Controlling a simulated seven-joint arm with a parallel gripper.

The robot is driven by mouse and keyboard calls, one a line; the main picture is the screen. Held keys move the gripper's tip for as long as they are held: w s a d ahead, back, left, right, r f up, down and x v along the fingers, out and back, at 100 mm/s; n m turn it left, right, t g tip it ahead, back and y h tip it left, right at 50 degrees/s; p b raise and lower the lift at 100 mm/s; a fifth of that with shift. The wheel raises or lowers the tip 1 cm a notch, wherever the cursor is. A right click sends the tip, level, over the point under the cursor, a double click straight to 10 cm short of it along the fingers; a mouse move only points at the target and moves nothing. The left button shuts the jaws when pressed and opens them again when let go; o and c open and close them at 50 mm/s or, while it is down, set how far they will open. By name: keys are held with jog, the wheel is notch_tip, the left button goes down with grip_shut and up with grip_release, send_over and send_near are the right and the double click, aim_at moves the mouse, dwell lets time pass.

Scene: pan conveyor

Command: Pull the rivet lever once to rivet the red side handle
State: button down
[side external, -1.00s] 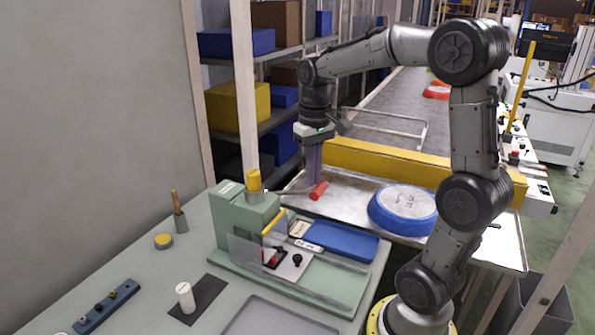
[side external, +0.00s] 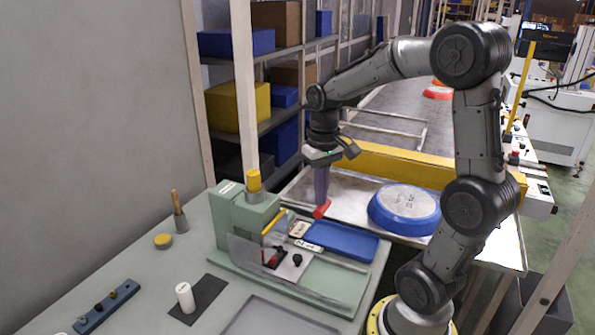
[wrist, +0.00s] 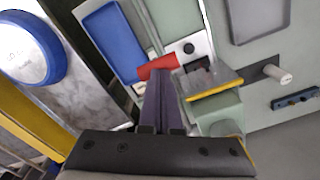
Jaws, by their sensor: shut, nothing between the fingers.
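The rivet lever's red grip (side external: 321,209) sticks out from the far right side of the green rivet press (side external: 240,222). My gripper (side external: 321,201) points down with its fingers shut and empty, its tips right at the grip. In the wrist view, the red grip (wrist: 158,67) lies across just beyond my fingertips (wrist: 159,74); I cannot tell whether they touch. The lever's rod is mostly hidden. A small dark red part (side external: 271,258), probably the side handle, sits in the press fixture behind a clear guard and is partly hidden.
A blue tray (side external: 343,240) lies beside the press. A blue pan (side external: 405,207) sits on the metal table to the right. A yellow beam (side external: 400,167) runs behind it. A white cylinder (side external: 185,297) stands on a dark mat in front.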

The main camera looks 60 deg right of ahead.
jog(key=shift+f, duration=0.1)
jog(key=shift+s+f, duration=0.25)
jog(key=shift+f, duration=0.95)
notch_tip(320, 180, up, 20)
jog(key=shift+s, duration=0.45)
dwell(1.2)
